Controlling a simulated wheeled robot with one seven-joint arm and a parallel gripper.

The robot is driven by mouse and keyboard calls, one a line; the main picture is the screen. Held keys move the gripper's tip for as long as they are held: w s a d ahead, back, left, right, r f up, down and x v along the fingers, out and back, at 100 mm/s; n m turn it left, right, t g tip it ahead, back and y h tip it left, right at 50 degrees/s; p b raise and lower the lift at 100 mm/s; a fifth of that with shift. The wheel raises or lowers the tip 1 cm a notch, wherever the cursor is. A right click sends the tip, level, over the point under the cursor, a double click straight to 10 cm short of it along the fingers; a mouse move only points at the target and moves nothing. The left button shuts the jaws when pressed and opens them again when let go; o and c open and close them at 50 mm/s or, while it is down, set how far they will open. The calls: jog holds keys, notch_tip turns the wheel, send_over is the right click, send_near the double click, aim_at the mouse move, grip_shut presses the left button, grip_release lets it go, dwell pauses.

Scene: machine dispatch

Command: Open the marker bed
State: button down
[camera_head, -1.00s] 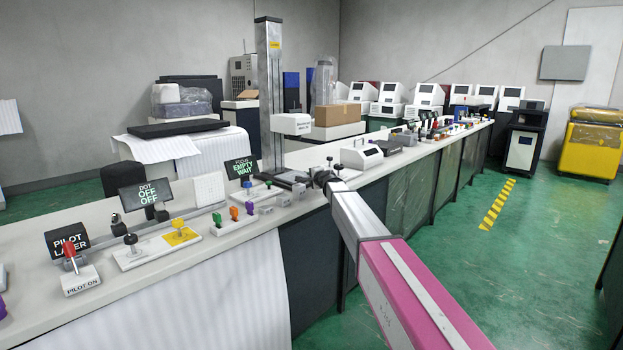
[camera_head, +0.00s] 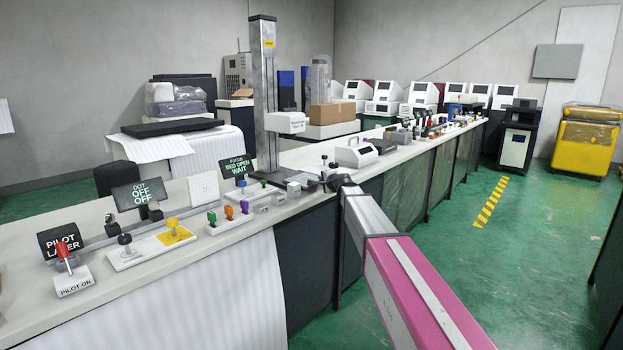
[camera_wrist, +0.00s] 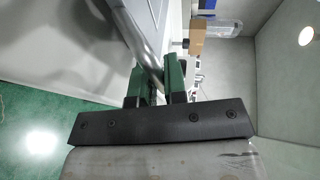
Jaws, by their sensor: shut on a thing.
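The marker is a tall grey column (camera_head: 264,80) with a white head (camera_head: 285,122) on its side, standing on the bench. Its low grey bed (camera_head: 278,179) is at the column's foot, small in the head view. The focus screen (camera_head: 238,166) beside it reads "FOCUS BED OPEN WAIT". My gripper (camera_head: 327,182) is at the bench's front edge, just right of the bed. In the wrist view my gripper (camera_wrist: 158,82) has its green fingers closed on a round grey metal bar (camera_wrist: 143,45). Where the bar joins the bed is not clear.
The bench (camera_head: 190,275) carries a pilot laser switch (camera_head: 69,273), a dot screen (camera_head: 142,194), coloured knobs (camera_head: 229,212) and a white device (camera_head: 357,152) close to my gripper. The green floor (camera_head: 450,255) in front is clear.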

jog(key=s+d, duration=0.2)
jog(key=d, duration=0.1)
jog(key=shift+s+d, duration=0.25)
jog(key=shift+s, duration=0.15)
jog(key=c, duration=1.5)
grip_release()
jog(key=shift+d, duration=0.15)
jog(key=shift+o, duration=0.2)
jog(key=v, duration=1.1)
